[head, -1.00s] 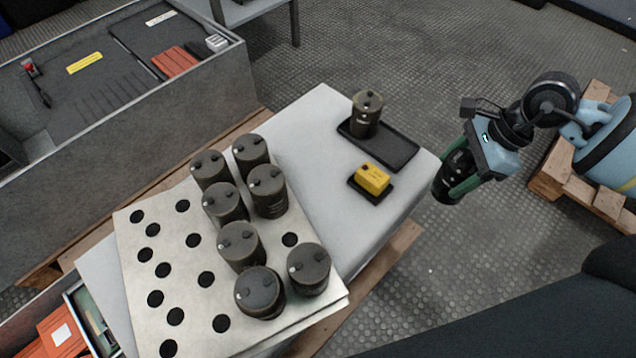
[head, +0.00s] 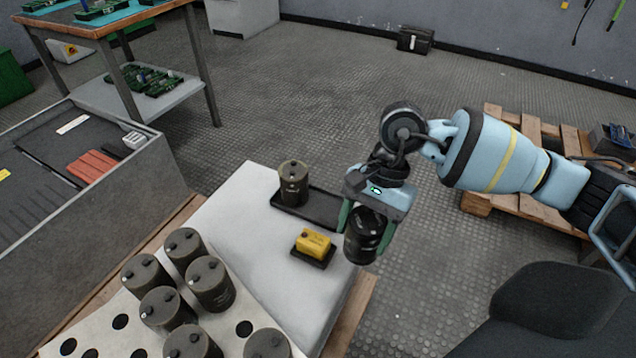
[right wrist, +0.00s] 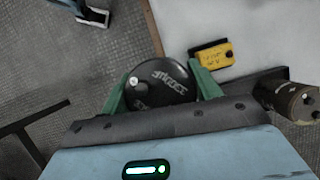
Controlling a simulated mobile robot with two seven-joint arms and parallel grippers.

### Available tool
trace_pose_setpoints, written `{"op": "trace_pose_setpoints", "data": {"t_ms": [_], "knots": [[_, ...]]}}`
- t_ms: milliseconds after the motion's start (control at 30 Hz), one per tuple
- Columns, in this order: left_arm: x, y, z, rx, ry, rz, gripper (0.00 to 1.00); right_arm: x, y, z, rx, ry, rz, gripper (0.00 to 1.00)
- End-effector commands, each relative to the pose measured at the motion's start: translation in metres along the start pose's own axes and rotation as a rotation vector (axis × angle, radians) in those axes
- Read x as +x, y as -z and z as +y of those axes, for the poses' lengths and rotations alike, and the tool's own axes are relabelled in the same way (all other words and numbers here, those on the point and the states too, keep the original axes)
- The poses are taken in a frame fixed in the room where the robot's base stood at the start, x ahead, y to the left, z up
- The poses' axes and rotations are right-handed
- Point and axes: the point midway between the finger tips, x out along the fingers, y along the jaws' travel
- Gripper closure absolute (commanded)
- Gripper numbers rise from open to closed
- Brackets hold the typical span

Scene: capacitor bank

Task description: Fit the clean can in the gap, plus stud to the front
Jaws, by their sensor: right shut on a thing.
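My right gripper (head: 364,232) is shut on a dark can (head: 363,245) with its green fingers on either side. It holds the can upright or nearly so, by the right edge of the grey table. In the right wrist view the can's top (right wrist: 160,78) shows pale lettering and a bright stud at its left. Several olive-grey cans (head: 211,287) stand in the pale holed plate (head: 70,328) at the lower left. An empty hole (head: 244,328), the gap, lies right of them. Another olive can (head: 293,182) stands on a black tray (head: 322,209). My left gripper is out of view.
A yellow block (head: 313,242) sits on a small black pad (head: 302,255) close left of the held can. A grey bin (head: 90,225) stands at the left. The table top (head: 240,225) between plate and black tray is clear.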

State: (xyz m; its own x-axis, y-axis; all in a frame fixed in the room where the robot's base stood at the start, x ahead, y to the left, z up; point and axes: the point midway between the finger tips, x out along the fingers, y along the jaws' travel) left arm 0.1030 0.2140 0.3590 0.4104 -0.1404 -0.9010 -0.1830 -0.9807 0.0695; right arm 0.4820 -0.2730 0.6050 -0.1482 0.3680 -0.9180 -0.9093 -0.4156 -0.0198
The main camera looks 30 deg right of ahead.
Motion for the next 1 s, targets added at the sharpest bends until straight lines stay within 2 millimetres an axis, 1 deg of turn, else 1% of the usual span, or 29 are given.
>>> {"op": "trace_pose_setpoints", "data": {"t_ms": [33, 200, 400, 500, 600, 700, 1000], "knots": [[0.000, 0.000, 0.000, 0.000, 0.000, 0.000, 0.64, -0.004, -0.012, -0.005, -0.097, -0.027, -0.001, 0.78], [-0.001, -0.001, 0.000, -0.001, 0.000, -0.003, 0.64, -0.012, -0.042, -0.008, -0.417, -0.152, 0.000, 0.78], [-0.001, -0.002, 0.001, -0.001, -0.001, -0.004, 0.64, -0.027, -0.070, -0.009, -0.762, -0.306, 0.004, 0.78], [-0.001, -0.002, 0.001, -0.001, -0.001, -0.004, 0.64, -0.034, -0.078, -0.008, -0.890, -0.371, 0.005, 0.78], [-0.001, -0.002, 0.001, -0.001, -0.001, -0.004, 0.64, -0.039, -0.083, -0.007, -0.977, -0.420, 0.004, 0.78], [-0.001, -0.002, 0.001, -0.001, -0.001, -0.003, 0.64, -0.042, -0.086, -0.007, -1.027, -0.449, 0.004, 0.78], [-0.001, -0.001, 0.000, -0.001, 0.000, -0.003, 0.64, -0.043, -0.086, -0.006, -1.048, -0.462, 0.002, 0.78]]}}
